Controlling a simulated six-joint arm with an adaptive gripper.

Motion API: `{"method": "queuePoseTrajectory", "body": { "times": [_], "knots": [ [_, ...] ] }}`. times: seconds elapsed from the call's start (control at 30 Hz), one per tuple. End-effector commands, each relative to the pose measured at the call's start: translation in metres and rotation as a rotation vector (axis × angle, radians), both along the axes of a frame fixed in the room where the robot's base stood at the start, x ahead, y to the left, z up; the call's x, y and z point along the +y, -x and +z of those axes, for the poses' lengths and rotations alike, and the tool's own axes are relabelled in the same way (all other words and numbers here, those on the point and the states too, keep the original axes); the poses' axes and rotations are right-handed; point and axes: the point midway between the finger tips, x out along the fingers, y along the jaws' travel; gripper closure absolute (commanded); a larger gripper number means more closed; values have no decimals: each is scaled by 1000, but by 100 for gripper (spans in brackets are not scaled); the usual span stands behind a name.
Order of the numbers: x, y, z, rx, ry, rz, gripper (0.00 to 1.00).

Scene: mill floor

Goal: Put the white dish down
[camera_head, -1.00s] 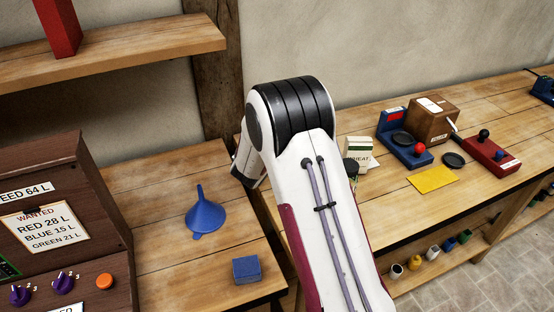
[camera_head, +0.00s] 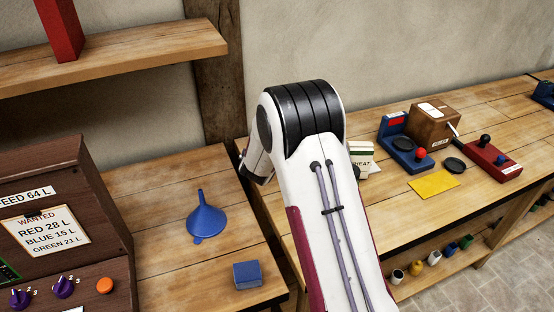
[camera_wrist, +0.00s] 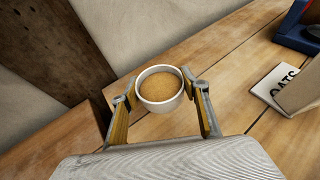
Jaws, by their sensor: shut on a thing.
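The white dish (camera_wrist: 161,105) is a small round cup shape with a brown, grainy fill, seen from above in the wrist view. My gripper (camera_wrist: 160,95) is shut on the dish, with one finger at each side of it. The dish appears level, above or on the wooden bench (camera_wrist: 220,75); I cannot tell whether its base touches the wood. In the head view my arm hides the dish and the gripper fingers.
The head view shows a blue funnel (camera_head: 206,220), a blue block (camera_head: 247,274), a yellow sheet (camera_head: 433,184) and a wooden box (camera_head: 432,124). Bare bench lies between the dish and card.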

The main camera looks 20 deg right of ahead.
Motion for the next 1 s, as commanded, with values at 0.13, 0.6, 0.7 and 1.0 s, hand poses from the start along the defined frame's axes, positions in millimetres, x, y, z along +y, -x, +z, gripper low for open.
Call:
{"method": "queuePoseTrajectory", "body": {
  "times": [0.13,0.6,0.7,1.0],
  "knots": [
    [0,0,-22,3,1,0,78],
    [0,0,-39,-1,1,0,78],
    [0,0,-39,-1,1,0,78],
    [0,0,-60,2,1,0,78]
  ]
}}
